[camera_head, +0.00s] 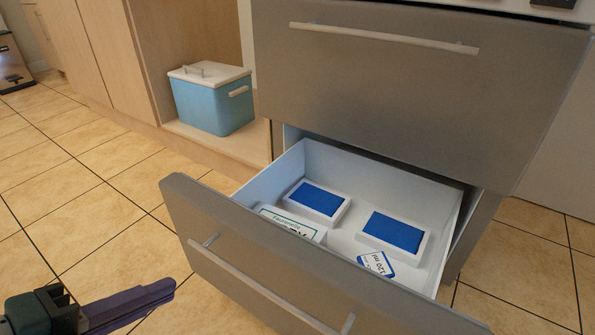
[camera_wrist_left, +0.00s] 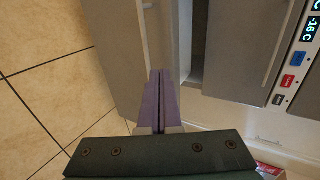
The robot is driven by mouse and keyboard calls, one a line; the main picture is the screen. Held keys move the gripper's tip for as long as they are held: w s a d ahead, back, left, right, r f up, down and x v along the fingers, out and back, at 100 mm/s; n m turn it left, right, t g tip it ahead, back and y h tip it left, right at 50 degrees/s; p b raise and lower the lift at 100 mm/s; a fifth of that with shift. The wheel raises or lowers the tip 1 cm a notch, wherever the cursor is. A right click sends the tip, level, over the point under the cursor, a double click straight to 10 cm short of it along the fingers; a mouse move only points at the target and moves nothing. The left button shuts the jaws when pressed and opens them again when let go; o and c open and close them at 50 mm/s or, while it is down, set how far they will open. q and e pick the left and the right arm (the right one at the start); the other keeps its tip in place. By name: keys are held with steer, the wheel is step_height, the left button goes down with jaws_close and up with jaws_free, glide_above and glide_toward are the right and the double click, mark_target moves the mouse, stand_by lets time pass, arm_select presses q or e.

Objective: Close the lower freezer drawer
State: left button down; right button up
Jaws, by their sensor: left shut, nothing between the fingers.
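The lower freezer drawer (camera_head: 325,262) stands pulled open in the head view, with a grey front and a pale bar handle (camera_head: 262,285). Its white inside holds two white boxes with blue tops, one of them at the right (camera_head: 394,233), and labelled packs. My left gripper (camera_head: 172,285) is shut and empty, in front of the drawer front at its left end, apart from it in the head view. In the left wrist view its purple fingers (camera_wrist_left: 160,76) lie together, pointing toward the drawer front (camera_wrist_left: 117,55). My right gripper is not in view.
The upper drawer (camera_head: 420,85) above is shut, with its own bar handle (camera_head: 380,38). A blue cooler box with a white lid (camera_head: 212,98) sits in a wooden cabinet niche at the left. Tiled floor (camera_head: 90,215) is clear around the drawer.

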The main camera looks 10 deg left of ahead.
arm_select(q)
steer(key=b, duration=0.8)
glide_toward(251, 241)
steer(key=x, duration=0.2)
steer(key=f+x, duration=0.1)
steer(key=x, duration=0.2)
steer(key=shift+w+d, duration=0.2)
steer(key=shift+w, duration=0.35)
steer(key=shift+r, duration=0.1)
